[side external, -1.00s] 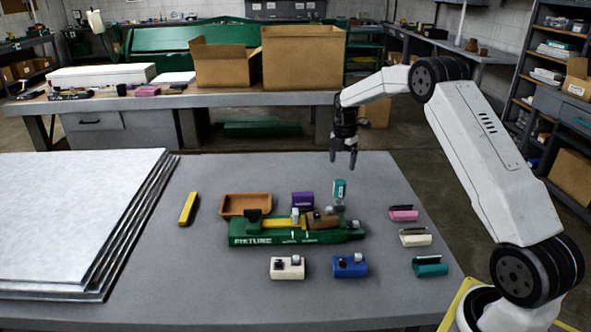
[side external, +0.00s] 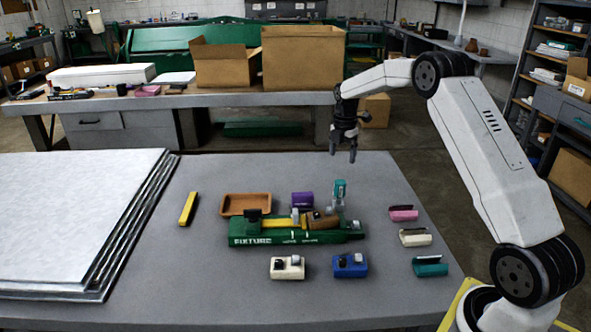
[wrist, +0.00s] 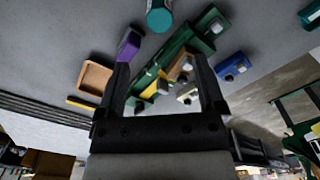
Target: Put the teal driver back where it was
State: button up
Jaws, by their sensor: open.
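The teal driver (side external: 340,188) stands upright near the back right of the green fixture (side external: 265,240), with a grey part below its teal top. I cannot tell whether that grey part belongs to the driver or is a holder. My gripper (side external: 344,156) is above the driver, pointing down, open and empty, with a clear gap between them. In the wrist view, the driver's round teal top (wrist: 160,18) shows at the top edge, beyond my open gripper (wrist: 161,68).
Around the fixture are a brown tray (side external: 231,204), purple block (side external: 302,199), white block (side external: 288,267) and blue block (side external: 350,265). Pink (side external: 403,213), cream (side external: 415,237) and teal holders (side external: 430,267) line the right. A yellow bar (side external: 188,208) and metal sheets (side external: 75,215) lie left.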

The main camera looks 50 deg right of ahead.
jog(key=s+a+m+t, duration=0.1)
jog(key=s+a+m, duration=0.25)
jog(key=a, duration=0.45)
jog(key=s+a+m, duration=0.3)
jog(key=a+m, duration=0.2)
jog(key=a, duration=0.3)
jog(key=s+a+f+m+t, duration=0.1)
jog(key=s+a+m, duration=0.8)
jog(key=s, duration=0.7)
jog(key=shift+a+f+t, duration=0.3)
jog(key=shift+a, duration=0.9)
jog(key=shift+w, duration=0.1)
